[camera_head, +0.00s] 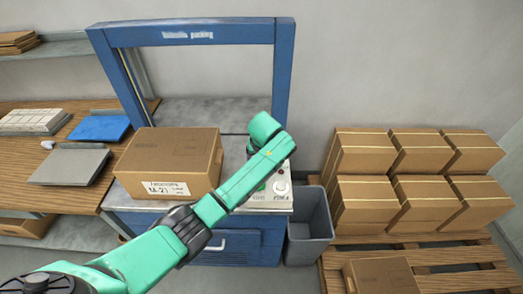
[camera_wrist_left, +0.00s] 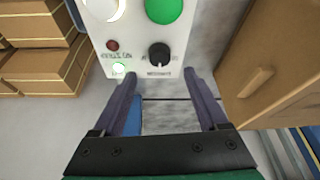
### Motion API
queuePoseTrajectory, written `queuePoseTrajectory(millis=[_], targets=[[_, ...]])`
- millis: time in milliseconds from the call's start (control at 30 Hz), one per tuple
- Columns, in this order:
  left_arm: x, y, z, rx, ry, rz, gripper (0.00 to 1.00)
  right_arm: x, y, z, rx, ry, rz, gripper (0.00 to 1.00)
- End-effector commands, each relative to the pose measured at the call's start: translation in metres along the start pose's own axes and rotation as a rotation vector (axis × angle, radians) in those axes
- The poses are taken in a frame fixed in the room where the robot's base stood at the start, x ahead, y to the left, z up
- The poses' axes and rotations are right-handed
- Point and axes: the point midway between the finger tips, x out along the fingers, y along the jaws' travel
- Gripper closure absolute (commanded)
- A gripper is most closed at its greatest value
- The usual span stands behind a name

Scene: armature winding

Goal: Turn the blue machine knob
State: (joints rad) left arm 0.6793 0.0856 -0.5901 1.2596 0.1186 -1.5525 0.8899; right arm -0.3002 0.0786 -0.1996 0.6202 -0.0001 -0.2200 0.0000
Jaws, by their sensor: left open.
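The blue packing machine (camera_head: 284,75) stands at the centre of the head view, with a white control panel (camera_head: 281,200) at its front right. In the left wrist view the panel (camera_wrist_left: 135,50) carries a black knob (camera_wrist_left: 158,53) with a light pointer mark. My left gripper (camera_wrist_left: 163,82) is open and empty. Its two fingers point at the panel, on either side of the knob's line and short of it. In the head view my green left arm covers the gripper and the knob. My right gripper is not in view.
A cardboard box (camera_head: 170,155) sits left of the panel. A grey bin (camera_head: 309,225) and stacked boxes (camera_head: 365,155) stand right.

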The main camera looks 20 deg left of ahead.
Motion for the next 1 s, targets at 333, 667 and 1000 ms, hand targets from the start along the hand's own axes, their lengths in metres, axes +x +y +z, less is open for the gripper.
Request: queuePoseTrajectory(millis=[333,667,1000], targets=[[-0.074,0.001,0.000,0.001,0.001,0.001,0.24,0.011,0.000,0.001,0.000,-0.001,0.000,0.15],[-0.078,0.000,0.000,0.001,0.000,-0.001,0.24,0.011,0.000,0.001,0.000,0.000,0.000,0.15],[-0.044,-0.016,0.052,0.098,-0.060,0.070,0.24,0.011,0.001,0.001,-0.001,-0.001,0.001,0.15]])
